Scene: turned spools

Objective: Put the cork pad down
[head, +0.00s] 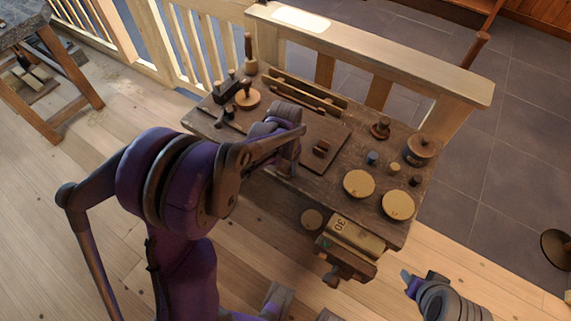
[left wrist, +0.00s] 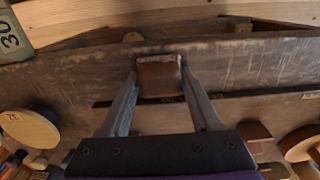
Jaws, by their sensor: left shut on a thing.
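In the left wrist view my left gripper (left wrist: 163,84) has its two fingers on either side of a small brown block, which I take to be the cork pad (left wrist: 159,76). The fingers are shut on it. Behind it is the worn wooden bench top (left wrist: 75,85), also seen in the head view (head: 345,196). The gap between pad and wood cannot be judged. In the head view my left arm reaches over the bench's near side and hides the fingertips and pad. My right gripper (head: 424,281) is at the lower right, off the bench; its jaw opening is unclear.
A dark board (head: 300,138) with a small reddish-brown block (head: 321,148) lies mid-bench. Two pale round discs (head: 358,183) (head: 397,205) lie near the right end. A vise (head: 352,238) marked 30 sticks out in front. Small turned pieces (head: 380,127) stand toward the back.

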